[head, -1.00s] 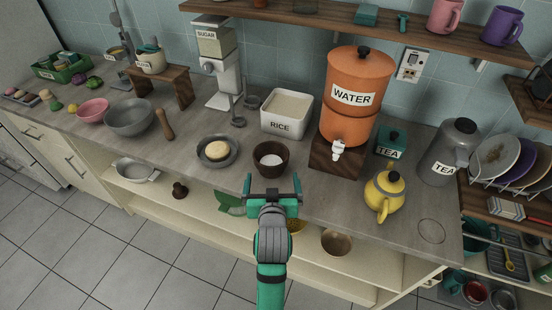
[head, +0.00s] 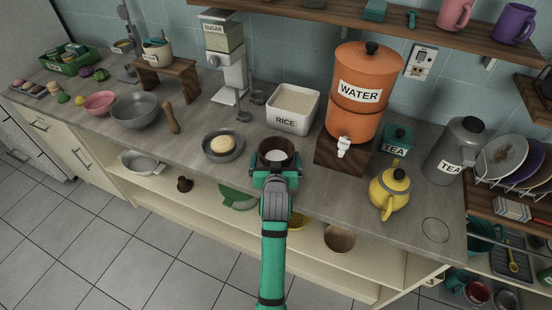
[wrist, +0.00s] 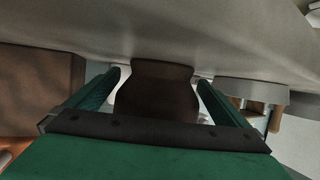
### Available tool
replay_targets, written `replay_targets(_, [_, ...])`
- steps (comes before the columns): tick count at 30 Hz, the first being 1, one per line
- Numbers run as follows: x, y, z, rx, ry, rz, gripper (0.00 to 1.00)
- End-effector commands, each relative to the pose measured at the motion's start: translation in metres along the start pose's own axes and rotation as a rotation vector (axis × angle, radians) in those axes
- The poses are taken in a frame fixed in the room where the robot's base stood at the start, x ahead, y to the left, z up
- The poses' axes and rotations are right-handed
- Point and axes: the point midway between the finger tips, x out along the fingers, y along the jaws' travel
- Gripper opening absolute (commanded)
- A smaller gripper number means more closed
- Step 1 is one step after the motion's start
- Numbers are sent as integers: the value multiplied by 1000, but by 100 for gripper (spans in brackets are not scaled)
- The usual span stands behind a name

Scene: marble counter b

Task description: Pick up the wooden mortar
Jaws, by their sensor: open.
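The wooden mortar (head: 275,146) is a dark brown, round vessel with something white inside. It stands upright on the counter near the front edge. My gripper (head: 275,172) is open at its front side, and partly hides its lower part in the head view. In the wrist view the dark brown mortar (wrist: 157,95) shows between the two spread green fingers, one on each side. A gap seems to show beside it at the right finger; I cannot tell whether the left finger touches it.
A grey plate (head: 240,151) with a round pale item stands just left of the mortar. The white rice bin (head: 293,122) is behind it. The orange water dispenser (head: 345,125) on its wooden block is to the right, with a yellow teapot (head: 389,190) farther right.

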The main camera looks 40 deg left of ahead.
Motion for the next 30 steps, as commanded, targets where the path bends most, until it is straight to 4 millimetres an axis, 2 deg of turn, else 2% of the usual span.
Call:
replay_targets(5, [0, 0, 0, 0, 0, 0, 100])
replay_targets(8, [0, 0, 0, 0, 0, 0, 81])
replay_targets(12, [0, 0, 0, 0, 0, 0, 48])
replay_targets(23, [-1, 0, -2, 0, 3, 0, 48])
replay_targets(30, [-4, 0, -11, 0, 4, 0, 48])
